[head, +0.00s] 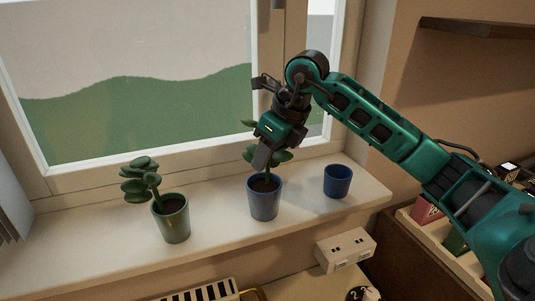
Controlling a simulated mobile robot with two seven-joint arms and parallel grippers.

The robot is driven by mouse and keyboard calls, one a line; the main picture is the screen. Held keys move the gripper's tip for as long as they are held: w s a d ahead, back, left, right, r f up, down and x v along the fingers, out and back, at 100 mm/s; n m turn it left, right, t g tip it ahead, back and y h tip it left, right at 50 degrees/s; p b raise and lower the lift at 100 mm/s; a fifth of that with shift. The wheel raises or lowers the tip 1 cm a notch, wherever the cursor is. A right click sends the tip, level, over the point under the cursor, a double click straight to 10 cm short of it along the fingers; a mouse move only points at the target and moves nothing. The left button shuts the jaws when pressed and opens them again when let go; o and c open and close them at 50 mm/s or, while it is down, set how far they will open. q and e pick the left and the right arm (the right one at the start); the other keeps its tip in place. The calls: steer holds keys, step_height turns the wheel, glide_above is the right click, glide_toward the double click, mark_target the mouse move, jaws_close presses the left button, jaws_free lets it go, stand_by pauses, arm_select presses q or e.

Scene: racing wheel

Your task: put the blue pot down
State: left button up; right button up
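A blue pot (264,203) with dark soil and a green leafy plant stands upright, apparently on the white window sill (215,210) near its front edge. My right gripper (262,160) points down over this pot, at the plant and just above the rim. The gripper covers part of the leaves and stem. Whether its fingers are closed on anything is hidden by the view angle. A second, smaller, darker blue pot (337,182) without a visible plant stands on the sill to the right. My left gripper is not in view.
A green pot with a plant (171,218) stands on the sill at left. The window frame (180,160) rises behind. A white socket box (345,250) sits below the sill. A dark shelf (475,28) is at upper right. The sill is clear between the pots.

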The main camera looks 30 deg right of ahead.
steer(key=shift+r, duration=0.1)
steer(key=shift+r, duration=0.3)
steer(key=p+v, duration=0.1)
steer(key=v, duration=1)
steer(key=shift+s+r, duration=0.2)
steer(key=shift+s, duration=0.05)
steer(key=shift+d, duration=0.1)
